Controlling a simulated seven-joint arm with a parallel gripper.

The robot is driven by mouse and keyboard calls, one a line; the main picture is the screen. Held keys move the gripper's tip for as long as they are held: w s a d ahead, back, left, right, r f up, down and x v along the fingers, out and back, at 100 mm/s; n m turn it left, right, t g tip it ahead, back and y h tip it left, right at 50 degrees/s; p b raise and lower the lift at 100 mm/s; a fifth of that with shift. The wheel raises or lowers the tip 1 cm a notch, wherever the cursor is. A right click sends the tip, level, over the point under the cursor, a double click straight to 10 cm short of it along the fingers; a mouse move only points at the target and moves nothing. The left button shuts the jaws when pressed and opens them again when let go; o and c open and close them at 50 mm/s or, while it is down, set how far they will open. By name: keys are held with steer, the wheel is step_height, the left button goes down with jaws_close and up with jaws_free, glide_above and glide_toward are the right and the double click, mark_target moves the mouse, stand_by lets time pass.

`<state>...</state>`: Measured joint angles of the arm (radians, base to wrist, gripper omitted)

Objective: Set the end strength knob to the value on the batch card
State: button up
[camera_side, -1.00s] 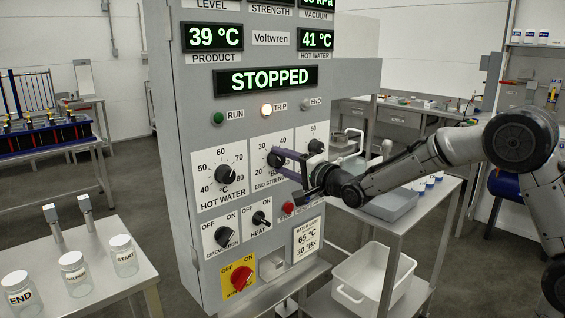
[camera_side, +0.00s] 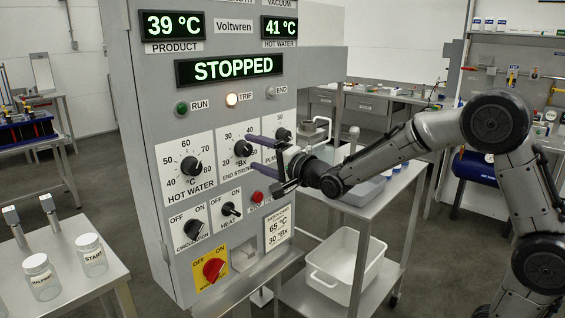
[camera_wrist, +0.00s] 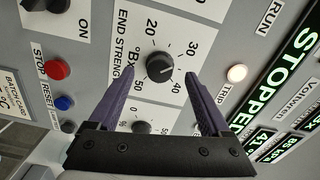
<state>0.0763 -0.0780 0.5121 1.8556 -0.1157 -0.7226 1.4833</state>
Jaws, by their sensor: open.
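The end strength knob (camera_side: 243,148) is a black dial with a white mark, on a white plate scaled in °Bx on the grey panel. It also shows in the wrist view (camera_wrist: 160,67), with the scale around it; I cannot read the mark exactly. My gripper (camera_side: 251,151) is open, its purple fingers pointing at the panel. In the wrist view its fingertips (camera_wrist: 159,73) are on either side of the knob, with gaps between. I cannot tell how deep they reach. The batch card (camera_side: 279,228) low on the panel reads 65 °C and 30 °Bx.
The hot water knob (camera_side: 191,166) is left of the end strength knob, and another dial (camera_side: 283,134) is right, behind a finger. Circulation (camera_side: 194,229) and heat (camera_side: 231,209) switches and a red button (camera_side: 257,197) lie below. The display (camera_side: 230,68) reads STOPPED; the trip lamp (camera_side: 232,99) is lit.

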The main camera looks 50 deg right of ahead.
steer(key=s, duration=1.1)
steer(key=s+a+r+n+g, duration=0.1)
steer(key=s+a+r+n, duration=0.15)
steer(key=s+r, duration=0.4)
steer(key=s+f+n+g, duration=1.1)
steer(key=s+f, duration=0.5)
steer(key=s, duration=0.4)
steer(key=shift+s+f+n, duration=0.2)
steer(key=shift+s+n, duration=0.2)
steer(key=shift+n, duration=0.85)
